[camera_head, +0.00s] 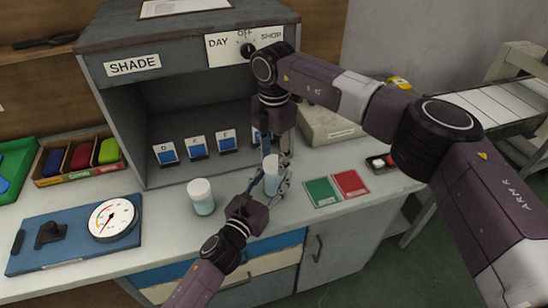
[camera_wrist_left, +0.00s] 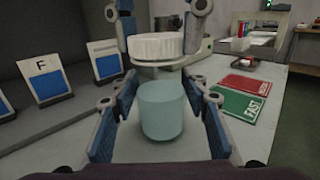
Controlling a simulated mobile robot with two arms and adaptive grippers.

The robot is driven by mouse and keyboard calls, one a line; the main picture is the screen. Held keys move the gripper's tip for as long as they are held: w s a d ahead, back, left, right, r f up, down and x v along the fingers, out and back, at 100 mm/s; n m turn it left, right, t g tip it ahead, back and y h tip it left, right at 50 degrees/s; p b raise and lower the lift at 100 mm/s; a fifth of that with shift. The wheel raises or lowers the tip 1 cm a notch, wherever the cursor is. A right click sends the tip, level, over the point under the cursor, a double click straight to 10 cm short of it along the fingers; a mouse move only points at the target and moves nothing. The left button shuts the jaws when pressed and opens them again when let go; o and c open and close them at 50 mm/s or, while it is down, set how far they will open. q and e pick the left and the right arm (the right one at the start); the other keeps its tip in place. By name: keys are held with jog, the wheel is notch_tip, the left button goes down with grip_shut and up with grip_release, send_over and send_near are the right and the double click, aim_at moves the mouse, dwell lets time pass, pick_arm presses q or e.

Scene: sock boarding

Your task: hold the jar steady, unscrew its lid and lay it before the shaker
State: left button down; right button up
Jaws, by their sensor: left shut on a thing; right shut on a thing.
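The jar (camera_head: 272,186) stands upright on the bench, and its pale teal body fills the middle of the left wrist view (camera_wrist_left: 166,112). My left gripper (camera_head: 268,182) is shut around the body, a finger on each side. The ribbed white lid (camera_wrist_left: 156,47) is directly above the jar. My right gripper (camera_head: 273,155) comes down from above and is shut on the lid. A lighter strip shows between lid and body; I cannot tell whether it is neck or open gap. A white-capped, pale teal container (camera_head: 201,196), likely the shaker, stands upright to the left.
A green card (camera_head: 321,192) and a red card (camera_head: 350,184) lie to the right. A dial gauge (camera_head: 112,219) sits on a blue board at left. Bench in front of the white-capped container is clear.

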jog(key=n, duration=0.5)
jog(key=shift+n, duration=0.4)
jog(key=n, duration=0.7)
jog(key=shift+w+r, duration=0.1)
jog(key=n, duration=1.7)
jog(key=shift+n, duration=0.3)
pick_arm(q)
jog(key=shift+d, duration=0.1)
pick_arm(e)
jog(key=n, duration=1)
jog(key=shift+r+n, duration=0.1)
jog(key=shift+n, duration=0.2)
jog(key=n, duration=0.4)
